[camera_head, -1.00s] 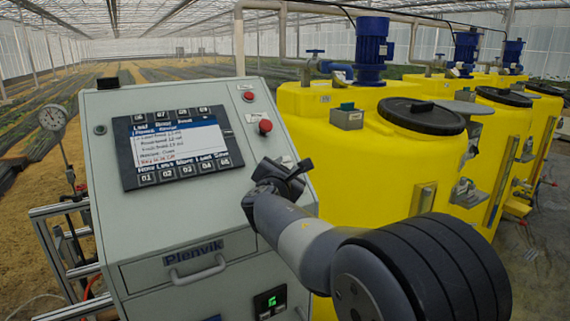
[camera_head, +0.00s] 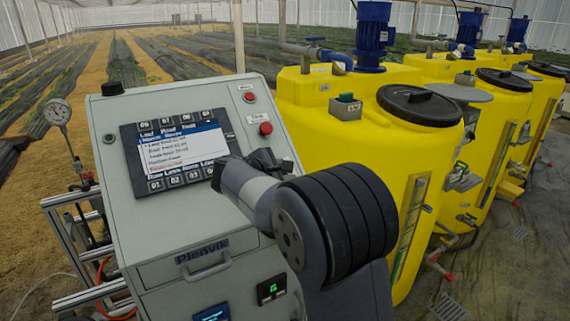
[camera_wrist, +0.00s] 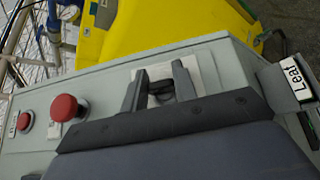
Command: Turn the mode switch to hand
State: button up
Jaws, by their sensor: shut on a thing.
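The mode switch shows in the wrist view as a small black knob (camera_wrist: 161,91) on a pale label plate on the grey cabinet panel. My gripper (camera_wrist: 159,77) has one finger on either side of the knob and is shut on it. The plate's markings are too blurred to read, and my fingers cover part of it, so I cannot tell which position the knob points to. In the head view my gripper (camera_head: 264,158) is at the right part of the panel, just right of the display. The switch is hidden there behind my gripper and wrist.
A red mushroom button (camera_head: 265,128) sits close above my gripper on the panel, with a smaller red one (camera_head: 249,97) above it. The display (camera_head: 178,149) is close on the left, partly covered by my wrist. Yellow tanks (camera_head: 336,130) stand to the right.

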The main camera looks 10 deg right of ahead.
dwell(0.4)
jog(key=shift+o, duration=0.2)
jog(key=o, duration=1)
jog(key=shift+c, duration=0.2)
jog(key=b+v, duration=0.2)
jog(key=v, duration=0.8)
jog(key=shift+s+a+r, duration=0.15)
jog(key=shift+a+r, duration=0.1)
